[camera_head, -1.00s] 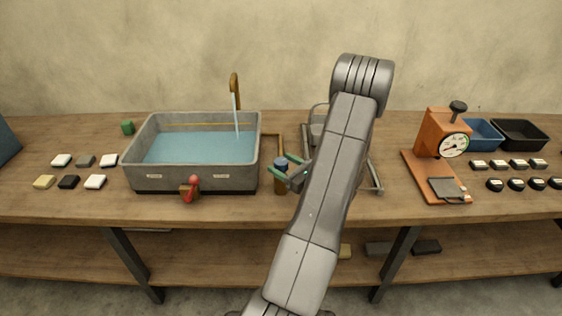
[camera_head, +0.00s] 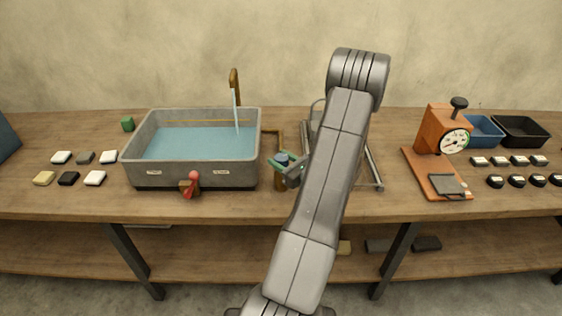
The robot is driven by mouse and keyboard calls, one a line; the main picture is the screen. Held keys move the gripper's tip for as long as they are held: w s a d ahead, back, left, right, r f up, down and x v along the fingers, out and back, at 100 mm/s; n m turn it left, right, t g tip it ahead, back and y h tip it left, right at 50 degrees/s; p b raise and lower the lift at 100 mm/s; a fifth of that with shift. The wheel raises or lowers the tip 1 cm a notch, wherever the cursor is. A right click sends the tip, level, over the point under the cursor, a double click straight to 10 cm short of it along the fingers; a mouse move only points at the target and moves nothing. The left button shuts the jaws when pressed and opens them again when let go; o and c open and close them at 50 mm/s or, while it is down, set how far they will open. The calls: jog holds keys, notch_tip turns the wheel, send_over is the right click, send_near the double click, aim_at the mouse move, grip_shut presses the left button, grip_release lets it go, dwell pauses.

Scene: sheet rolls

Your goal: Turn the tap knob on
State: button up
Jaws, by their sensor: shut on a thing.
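The tap knob (camera_head: 281,157) is a blue-grey cap on a brown post (camera_head: 280,184) to the right of the sink. My gripper (camera_head: 281,164), with green fingertips, is shut on the knob, reaching it from the right; the fingers hide part of it. A brown pipe (camera_head: 271,131) runs behind the post toward the sink. The curved brown spout (camera_head: 235,82) stands behind the grey sink (camera_head: 196,177). A pale stream of water (camera_head: 237,112) falls from it into the blue water (camera_head: 190,144).
A red-handled valve (camera_head: 192,182) is on the sink's front. My arm hides part of a metal rack (camera_head: 373,168). An orange dial press (camera_head: 440,132) and blue (camera_head: 484,132) and black trays stand right. Small blocks lie left of the sink. Table between rack and press is clear.

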jog(key=m+t+h+b, duration=0.1)
jog(key=b, duration=0.1)
jog(key=m+t+h+b, duration=0.1)
jog(key=h+b, duration=0.1)
jog(key=shift+f+m+t, duration=0.3)
jog(key=m+t+h+b, duration=0.1)
jog(key=m+h+b, duration=0.1)
jog(key=h+b, duration=0.1)
jog(key=shift+a, duration=0.1)
jog(key=h+b, duration=0.1)
jog(key=m+t+h+b, duration=0.1)
jog(key=m+h+b, duration=0.1)
jog(key=shift+r+h, duration=0.25)
jog(key=shift+h, duration=0.05)
jog(key=shift+t+b, duration=0.3)
jog(key=shift+b, duration=0.05)
jog(key=shift+r, duration=0.1)
jog(key=o, duration=1)
jog(key=shift+c, duration=0.2)
jog(key=s+d+b, duration=0.1)
jog(key=s+d, duration=0.1)
jog(key=s, duration=1.1)
jog(key=shift+s+d+b, duration=0.3)
jog(key=shift+d+b, duration=0.05)
jog(key=shift+b, duration=0.05)
